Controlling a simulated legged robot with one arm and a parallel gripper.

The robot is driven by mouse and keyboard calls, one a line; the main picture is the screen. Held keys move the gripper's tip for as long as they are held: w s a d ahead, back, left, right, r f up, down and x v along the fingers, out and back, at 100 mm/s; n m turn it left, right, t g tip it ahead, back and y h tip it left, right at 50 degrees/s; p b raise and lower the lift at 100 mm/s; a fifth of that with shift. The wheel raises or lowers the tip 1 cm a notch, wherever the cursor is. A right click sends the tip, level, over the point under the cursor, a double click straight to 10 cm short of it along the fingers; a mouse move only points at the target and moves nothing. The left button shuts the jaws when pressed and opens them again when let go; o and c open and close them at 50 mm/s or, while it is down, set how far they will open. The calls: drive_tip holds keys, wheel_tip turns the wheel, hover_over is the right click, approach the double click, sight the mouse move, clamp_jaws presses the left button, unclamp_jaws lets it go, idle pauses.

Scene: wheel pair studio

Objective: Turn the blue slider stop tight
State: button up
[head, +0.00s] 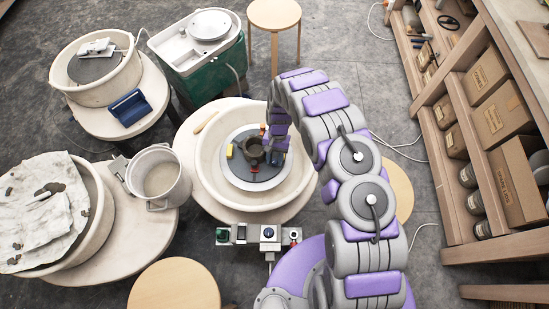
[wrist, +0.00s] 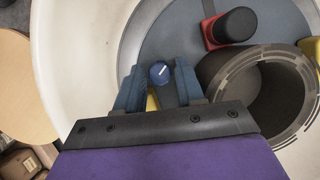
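The blue slider stop (wrist: 159,73) shows in the wrist view as a small round blue knob with a white line on top, on the grey wheel head (wrist: 180,32). My gripper (wrist: 159,76) is open, with one blue-grey finger on each side of the knob. A narrow gap shows between the knob and each finger. In the head view my gripper (head: 277,146) is over the right side of the wheel head (head: 240,179) and hides the blue stop. A dark hollow pot (wrist: 225,82) stands at the wheel's middle, right of my gripper in the wrist view.
A red stop with a black knob (wrist: 232,25) and a yellow stop (wrist: 315,48) also sit around the pot. The pale splash pan (head: 203,165) rings the wheel. A bucket (head: 158,179) stands left; shelves with boxes (head: 502,112) stand right.

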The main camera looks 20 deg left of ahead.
drive_tip(key=shift+c, duration=0.2)
clamp_jaws()
drive_tip(key=shift+r+m+p, duration=0.1)
drive_tip(key=shift+m+p, duration=0.2)
drive_tip(key=shift+p, duration=0.15)
drive_tip(key=shift+r+m+y+p, duration=0.1)
drive_tip(key=shift+m+y+p, duration=0.3)
drive_tip(key=shift+m+p, duration=0.25)
drive_tip(key=shift+d+m+y+p, duration=0.1)
drive_tip(key=shift+m+y+p, duration=0.3)
drive_tip(key=shift+m+p, duration=0.8)
drive_tip(key=shift+m+t+y+p, duration=0.3)
drive_tip(key=shift+m+y+p, duration=0.15)
drive_tip(key=shift+m+p, duration=0.65)
drive_tip(key=shift+m+t+y+p, duration=0.4)
drive_tip(key=shift+m+p, duration=0.3)
drive_tip(key=shift+m, duration=0.65)
